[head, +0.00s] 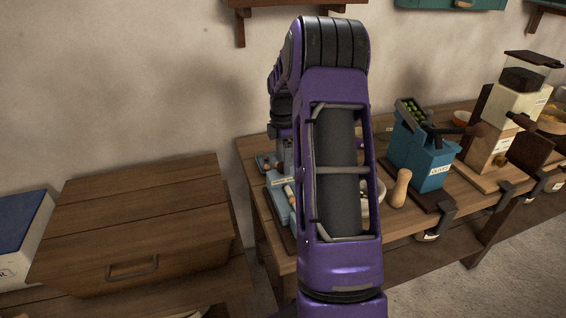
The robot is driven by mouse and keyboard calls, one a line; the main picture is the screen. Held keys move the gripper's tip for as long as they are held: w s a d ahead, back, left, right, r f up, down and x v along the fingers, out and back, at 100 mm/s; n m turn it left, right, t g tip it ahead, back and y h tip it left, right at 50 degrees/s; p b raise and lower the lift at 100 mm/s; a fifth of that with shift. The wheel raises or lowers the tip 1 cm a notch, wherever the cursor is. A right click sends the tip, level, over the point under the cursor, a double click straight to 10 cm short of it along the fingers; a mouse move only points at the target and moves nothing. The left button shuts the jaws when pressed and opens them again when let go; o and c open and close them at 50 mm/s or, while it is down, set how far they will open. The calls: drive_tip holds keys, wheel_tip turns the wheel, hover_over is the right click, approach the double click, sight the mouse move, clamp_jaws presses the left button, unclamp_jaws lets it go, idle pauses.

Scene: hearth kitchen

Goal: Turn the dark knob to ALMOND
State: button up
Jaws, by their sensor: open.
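I cannot make out the dark knob or an ALMOND mark; my raised purple arm covers the middle of the view. A pale blue device (279,184) with a small label stands at the left end of the wooden table, partly hidden behind my arm. My gripper (285,158) shows only in part, pointing down above or behind this device at the arm's left edge. It is open; its fingertips are not clear, and I cannot tell whether it touches anything.
The table (408,222) holds a blue press (424,155) with green fruit, a wooden pestle-like piece (401,188) and a cream grinder (509,110). A wooden chest (140,215) stands at left. A floor gap separates chest and table.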

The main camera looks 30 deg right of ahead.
drive_tip(key=shift+f, duration=0.45)
drive_tip(key=shift+c, duration=0.4)
clamp_jaws()
